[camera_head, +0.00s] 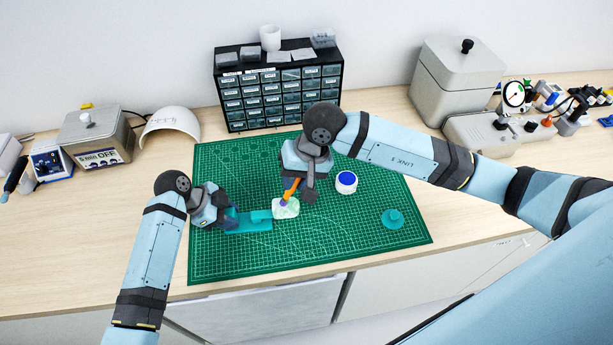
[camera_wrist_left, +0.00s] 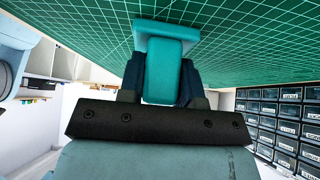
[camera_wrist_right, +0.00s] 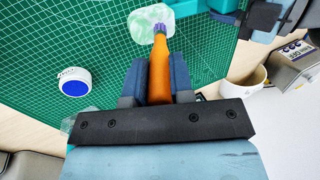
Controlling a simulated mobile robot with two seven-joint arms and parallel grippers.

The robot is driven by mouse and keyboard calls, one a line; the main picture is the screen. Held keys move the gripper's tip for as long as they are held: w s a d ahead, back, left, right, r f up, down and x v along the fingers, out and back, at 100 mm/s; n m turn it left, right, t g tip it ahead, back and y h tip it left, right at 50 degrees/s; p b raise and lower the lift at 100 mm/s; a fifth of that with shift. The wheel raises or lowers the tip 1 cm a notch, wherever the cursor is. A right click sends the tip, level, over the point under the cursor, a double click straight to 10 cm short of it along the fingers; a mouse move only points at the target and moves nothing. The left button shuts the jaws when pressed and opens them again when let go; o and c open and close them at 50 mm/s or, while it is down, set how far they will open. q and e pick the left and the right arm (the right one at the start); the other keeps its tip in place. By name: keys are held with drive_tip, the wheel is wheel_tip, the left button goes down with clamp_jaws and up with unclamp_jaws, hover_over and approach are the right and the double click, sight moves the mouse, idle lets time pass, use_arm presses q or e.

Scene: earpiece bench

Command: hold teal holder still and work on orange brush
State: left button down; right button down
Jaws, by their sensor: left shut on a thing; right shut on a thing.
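The teal holder (camera_head: 250,221) lies on the green cutting mat. My left gripper (camera_head: 230,219) is shut on its left part; the left wrist view shows the holder (camera_wrist_left: 162,65) between the fingers. A pale, translucent green earpiece (camera_head: 285,208) sits at the right end of the holder. My right gripper (camera_head: 293,187) is shut on the orange brush (camera_wrist_right: 159,70), which is tilted with its purple end down at the earpiece. In the right wrist view that end meets the earpiece (camera_wrist_right: 152,24). The bristles are too small to make out.
A drawer cabinet (camera_head: 280,92) stands behind. The mat's front right is clear.

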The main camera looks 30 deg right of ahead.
drive_tip(key=shift+w+a+f, duration=0.1)
drive_tip(key=shift+w+a, duration=0.15)
drive_tip(key=shift+a, duration=0.35)
drive_tip(key=shift+w+a+f, duration=0.1)
drive_tip(key=shift+w+a, duration=0.1)
drive_tip(key=shift+a, duration=0.4)
drive_tip(key=shift+w+d, duration=0.2)
drive_tip(key=shift+w, duration=0.05)
drive_tip(key=shift+s+d, duration=1.1)
drive_tip(key=shift+d, duration=2.05)
drive_tip(key=shift+w+a+f, duration=0.1)
drive_tip(key=shift+w+a, duration=0.25)
drive_tip(key=shift+a, duration=0.7)
drive_tip(key=shift+w+a+r, duration=0.1)
drive_tip(key=shift+w+a, duration=0.3)
drive_tip(key=shift+a, duration=0.7)
drive_tip(key=shift+w+a+f, duration=0.1)
drive_tip(key=shift+w+a, duration=0.25)
drive_tip(key=shift+a, duration=0.7)
wheel_tip(320, 180, up, 8)
drive_tip(key=shift+s, duration=0.1)
drive_tip(key=shift+s+f, duration=0.3)
drive_tip(key=shift+f, duration=0.15)
